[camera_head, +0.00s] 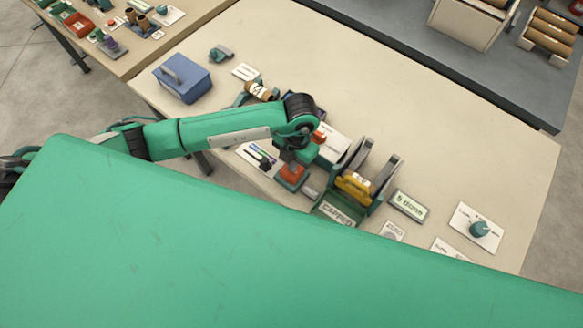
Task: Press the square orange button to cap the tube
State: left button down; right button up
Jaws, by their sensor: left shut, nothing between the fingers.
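The square orange button (291,174) sits on a dark green base near the front of the cream table. My left gripper (289,162) points down right over the button and is shut with nothing in it. Its tips hide part of the button, and I cannot tell if they touch it. A yellow tube (355,185) lies between the uprights of a green and grey machine to the right. A green sign (339,213) in front of it reads "CAPPED". My right gripper is not in view.
A blue box (182,78) stands at the table's left. A brown tube (260,91) lies behind my left arm. A sign reading "5 done" (410,205) and a teal knob (479,229) are at the right. The table's back right is clear.

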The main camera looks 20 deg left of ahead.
pick_arm(q)
jog(key=shift+f+b, duration=0.95)
jog(key=shift+f, duration=0.3)
jog(key=shift+r, duration=0.1)
jog(key=shift+r+p, duration=1.3)
jog(key=shift+r, duration=0.55)
jog(key=shift+r+p, duration=1.3)
jog(key=shift+r, duration=0.85)
